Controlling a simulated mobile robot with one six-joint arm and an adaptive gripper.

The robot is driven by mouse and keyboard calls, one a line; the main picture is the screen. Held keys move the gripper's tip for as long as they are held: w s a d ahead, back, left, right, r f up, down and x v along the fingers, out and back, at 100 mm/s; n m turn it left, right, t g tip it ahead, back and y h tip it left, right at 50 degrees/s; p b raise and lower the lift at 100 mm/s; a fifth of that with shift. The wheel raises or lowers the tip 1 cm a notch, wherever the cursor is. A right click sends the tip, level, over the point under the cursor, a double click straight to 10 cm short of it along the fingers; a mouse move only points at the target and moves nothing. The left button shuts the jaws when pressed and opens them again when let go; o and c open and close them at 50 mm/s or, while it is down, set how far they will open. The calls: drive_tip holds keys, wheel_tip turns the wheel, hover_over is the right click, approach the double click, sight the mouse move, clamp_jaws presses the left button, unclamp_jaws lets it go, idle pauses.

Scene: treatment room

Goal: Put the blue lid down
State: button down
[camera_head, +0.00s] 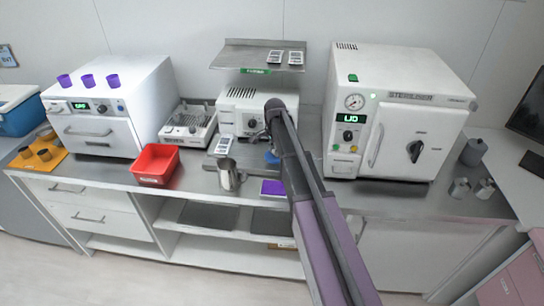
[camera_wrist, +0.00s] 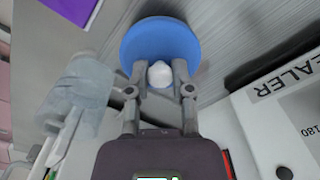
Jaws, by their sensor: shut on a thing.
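The blue lid (camera_wrist: 160,42) is a round disc with a white knob (camera_wrist: 160,74) at its near side in the wrist view. My gripper (camera_wrist: 160,75) is shut on the knob, one finger on each side. In the head view, only a small part of the lid (camera_head: 272,157) shows beside my arm, in front of the sealer. My arm hides most of it there, and I cannot tell whether it touches the counter.
The sealer (camera_wrist: 290,115) is close at right in the wrist view. A grey metal jug (camera_head: 228,175) stands left of the lid, near a red bin (camera_head: 155,165). A purple pad (camera_head: 272,187) lies at the counter's front. The steriliser (camera_head: 395,115) stands to the right.

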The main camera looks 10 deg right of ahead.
sight(273, 155)
drive_tip(key=shift+w, duration=0.2)
drive_tip(key=shift+w, duration=0.25)
drive_tip(key=shift+w+a+f+b, duration=0.1)
drive_tip(key=shift+w+f+b, duration=0.05)
drive_tip(key=shift+f+b, duration=0.35)
drive_tip(key=shift+w+f+b, duration=0.15)
drive_tip(key=shift+f+b, duration=0.3)
drive_tip(key=shift+f, duration=0.05)
drive_tip(key=shift+f+b, duration=0.85)
drive_tip(key=shift+b, duration=0.05)
drive_tip(key=shift+f, duration=0.2)
drive_tip(key=c, duration=0.5)
unclamp_jaws()
drive_tip(key=shift+r, duration=0.2)
wheel_tip(273, 155, up, 12)
drive_tip(key=p, duration=1.2)
